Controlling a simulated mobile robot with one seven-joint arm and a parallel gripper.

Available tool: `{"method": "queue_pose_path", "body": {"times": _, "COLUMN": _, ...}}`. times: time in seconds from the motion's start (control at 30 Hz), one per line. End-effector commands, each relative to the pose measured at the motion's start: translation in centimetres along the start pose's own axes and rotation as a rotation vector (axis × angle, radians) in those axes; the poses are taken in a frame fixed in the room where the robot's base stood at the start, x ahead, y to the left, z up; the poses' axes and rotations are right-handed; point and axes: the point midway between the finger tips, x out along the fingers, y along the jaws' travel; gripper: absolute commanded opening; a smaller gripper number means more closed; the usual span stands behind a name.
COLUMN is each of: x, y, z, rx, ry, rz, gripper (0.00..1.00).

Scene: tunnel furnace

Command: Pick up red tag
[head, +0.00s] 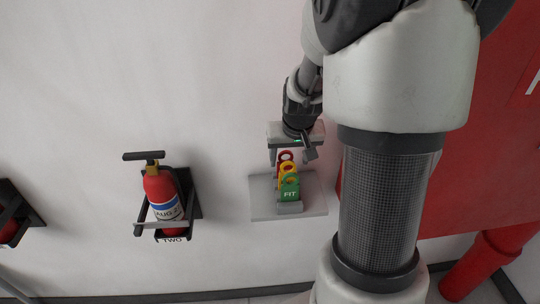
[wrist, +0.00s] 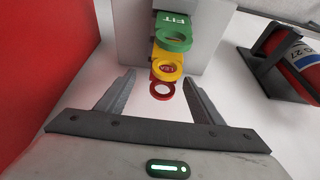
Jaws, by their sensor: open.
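The red tag (head: 284,156) is the rearmost of three ring-topped tags on a small grey wall shelf (head: 262,204). In the wrist view the red tag (wrist: 162,91) shows its ring, with the rest hidden under the yellow tag (wrist: 167,66). The green tag (wrist: 174,32) reads FIT and is the front one. My gripper (head: 288,160) is over the shelf, pointing down. In the wrist view its fingers (wrist: 157,82) are open, one on each side of the red tag with gaps, apparently not touching it.
A red fire extinguisher (head: 160,190) hangs in a black bracket on the white wall, left of the shelf. It also shows at the right of the wrist view (wrist: 297,52). A red panel (head: 480,130) and red pipe (head: 484,262) stand at the right.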

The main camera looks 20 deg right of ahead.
Motion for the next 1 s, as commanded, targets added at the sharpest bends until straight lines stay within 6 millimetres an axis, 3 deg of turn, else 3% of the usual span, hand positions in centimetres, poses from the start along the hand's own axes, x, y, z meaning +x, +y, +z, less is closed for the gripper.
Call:
{"method": "queue_pose_path", "body": {"times": 0.17, "x": 1.1, "y": -0.1, "z": -0.2, "rx": -0.001, "ry": 0.000, "rz": 0.000, "gripper": 0.61}}
{"method": "queue_pose_path", "body": {"times": 0.5, "x": 5.4, "y": -0.6, "z": -0.7, "rx": 0.000, "ry": 0.000, "rz": 0.000, "gripper": 0.61}}
{"method": "queue_pose_path", "body": {"times": 0.77, "x": 5.7, "y": -0.7, "z": -0.7, "rx": 0.000, "ry": 0.001, "rz": 0.000, "gripper": 0.61}}
{"method": "queue_pose_path", "body": {"times": 1.0, "x": 5.6, "y": -0.6, "z": -0.7, "rx": 0.000, "ry": 0.001, "rz": 0.000, "gripper": 0.20}}
